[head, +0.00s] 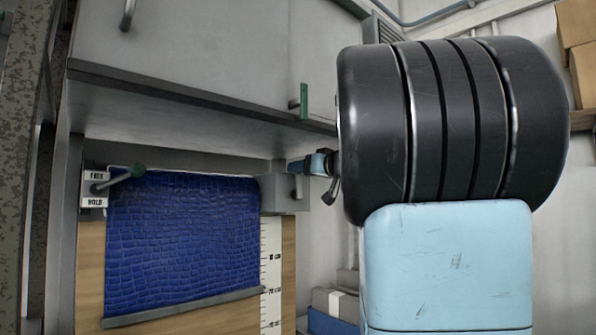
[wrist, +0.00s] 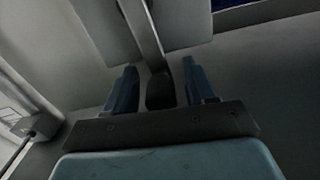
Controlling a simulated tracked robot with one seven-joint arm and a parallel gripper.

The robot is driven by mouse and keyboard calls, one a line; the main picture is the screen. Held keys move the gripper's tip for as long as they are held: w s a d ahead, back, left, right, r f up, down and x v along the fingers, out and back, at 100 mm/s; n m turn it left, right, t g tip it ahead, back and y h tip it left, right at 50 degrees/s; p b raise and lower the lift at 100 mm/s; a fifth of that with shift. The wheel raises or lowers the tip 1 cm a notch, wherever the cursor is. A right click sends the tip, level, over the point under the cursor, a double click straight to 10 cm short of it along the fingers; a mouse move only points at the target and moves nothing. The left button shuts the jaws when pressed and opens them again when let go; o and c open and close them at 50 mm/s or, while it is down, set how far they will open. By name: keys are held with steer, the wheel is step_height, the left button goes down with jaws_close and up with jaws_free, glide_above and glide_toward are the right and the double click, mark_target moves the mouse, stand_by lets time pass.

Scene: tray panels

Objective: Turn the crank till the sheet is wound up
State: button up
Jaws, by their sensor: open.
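The blue crocodile-patterned sheet (head: 180,240) hangs partly unrolled over a wooden board, with a grey bar (head: 185,307) along its lower edge. My gripper (head: 300,166) is open just above and beside this housing. In the wrist view, a dark rounded knob (wrist: 160,92), perhaps the crank's grip, shows between my open fingers (wrist: 160,85), on a grey bar. Contact is not clear. My arm hides part of the area.
A scale with cm marks (head: 271,270) runs beside the sheet. Boxes (head: 335,302) stand low to the right.

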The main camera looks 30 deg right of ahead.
jaws_close()
stand_by(0.6)
